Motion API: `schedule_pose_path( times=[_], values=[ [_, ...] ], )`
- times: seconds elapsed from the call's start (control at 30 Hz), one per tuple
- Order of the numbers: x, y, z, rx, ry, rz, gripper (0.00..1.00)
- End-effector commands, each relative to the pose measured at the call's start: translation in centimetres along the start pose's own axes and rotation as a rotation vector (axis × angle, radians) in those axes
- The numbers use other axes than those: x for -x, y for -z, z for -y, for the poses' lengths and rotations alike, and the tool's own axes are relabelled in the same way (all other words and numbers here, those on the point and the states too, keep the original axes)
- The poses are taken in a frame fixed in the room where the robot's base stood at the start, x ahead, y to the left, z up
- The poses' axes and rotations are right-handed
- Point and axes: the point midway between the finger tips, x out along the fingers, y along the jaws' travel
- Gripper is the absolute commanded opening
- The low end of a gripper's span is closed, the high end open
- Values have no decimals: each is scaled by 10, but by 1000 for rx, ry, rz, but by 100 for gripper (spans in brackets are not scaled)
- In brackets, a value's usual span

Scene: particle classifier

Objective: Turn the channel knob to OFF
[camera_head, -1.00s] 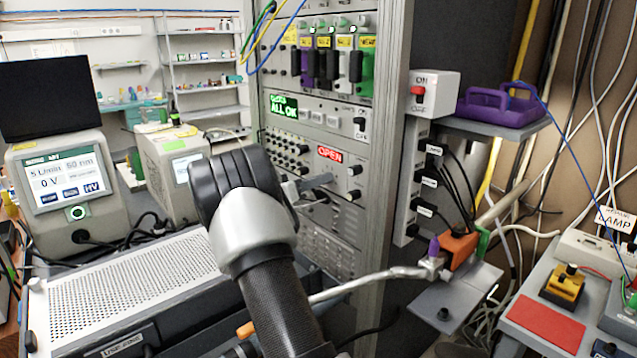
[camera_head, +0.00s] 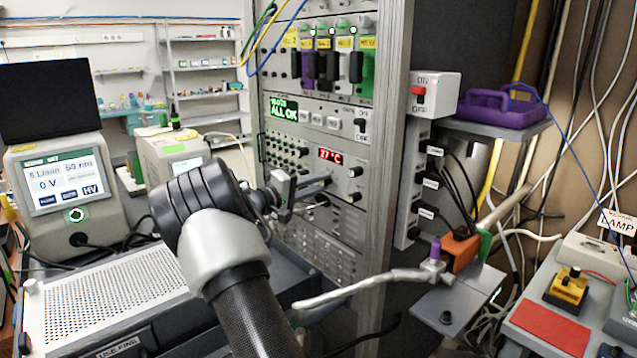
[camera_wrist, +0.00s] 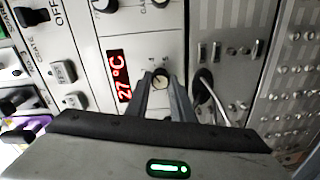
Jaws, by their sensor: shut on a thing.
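Small marks, seemingly numbers, stand around the knob; I cannot make out an OFF mark or where the pointer stands. Beside it a red display (camera_wrist: 122,76) reads 27 °C. In the head view my gripper (camera_head: 322,181) reaches the rack panel just below the same display (camera_head: 330,156), and its fingers hide the knob.
A green display (camera_head: 284,109) above reads ALL OK. A cable (camera_wrist: 212,98) leaves a dark port beside my right finger. The rack's upright (camera_head: 390,170) stands right of the panel.

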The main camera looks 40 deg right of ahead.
Motion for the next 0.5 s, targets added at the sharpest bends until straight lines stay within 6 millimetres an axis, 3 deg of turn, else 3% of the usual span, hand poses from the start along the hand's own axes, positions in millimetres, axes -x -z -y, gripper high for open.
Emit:
schedule_pose_path(
  times=[0.5],
  values=[
    [1, 0, -1, 492, 3, 4, 0]
  ],
)
